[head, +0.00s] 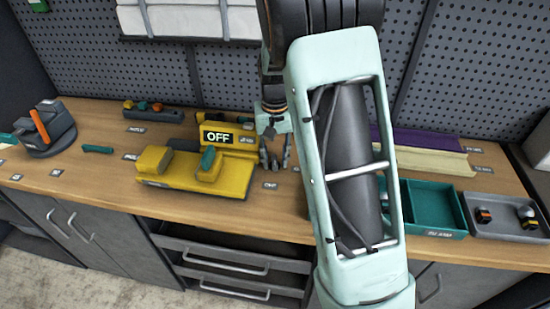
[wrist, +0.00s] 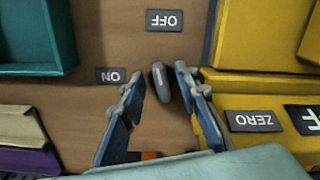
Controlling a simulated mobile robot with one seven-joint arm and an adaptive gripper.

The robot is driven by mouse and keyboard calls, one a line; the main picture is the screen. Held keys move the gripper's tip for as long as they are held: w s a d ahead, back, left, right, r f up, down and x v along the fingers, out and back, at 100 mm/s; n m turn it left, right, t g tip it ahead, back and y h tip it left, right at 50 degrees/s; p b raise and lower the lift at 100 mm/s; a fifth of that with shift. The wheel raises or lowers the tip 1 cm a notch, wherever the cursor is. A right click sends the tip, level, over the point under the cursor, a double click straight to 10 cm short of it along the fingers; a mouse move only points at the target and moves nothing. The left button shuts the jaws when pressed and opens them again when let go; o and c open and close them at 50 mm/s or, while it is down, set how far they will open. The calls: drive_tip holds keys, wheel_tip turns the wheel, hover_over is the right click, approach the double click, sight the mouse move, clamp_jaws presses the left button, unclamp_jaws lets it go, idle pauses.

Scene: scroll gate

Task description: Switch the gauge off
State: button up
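The yellow gauge (head: 235,133) stands at the middle of the bench, and its display (head: 217,137) reads OFF. Its yellow body also shows at the right of the wrist view (wrist: 265,82). A small grey knob or lever (wrist: 160,82) with a pale mark stands between an OFF label (wrist: 178,20) and an ON label (wrist: 118,75). My gripper (head: 275,155) is low beside the gauge's right side. In the wrist view my gripper (wrist: 159,84) is open, one finger on each side of the grey piece; contact is unclear. My arm hides the bench behind it.
A yellow block device (head: 185,178) lies in front of the gauge, with a ZERO label (wrist: 255,121) near. Teal tray (head: 432,200) and grey tray (head: 505,220) stand at the right. Purple and cream channels (head: 430,160) lie behind them. A round dark holder (head: 45,128) stands far left.

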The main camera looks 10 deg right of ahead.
clamp_jaws()
drive_tip(key=shift+w+a+m+p, duration=0.15)
drive_tip(key=shift+m+p, duration=0.2)
drive_tip(key=shift+m, duration=1.45)
unclamp_jaws()
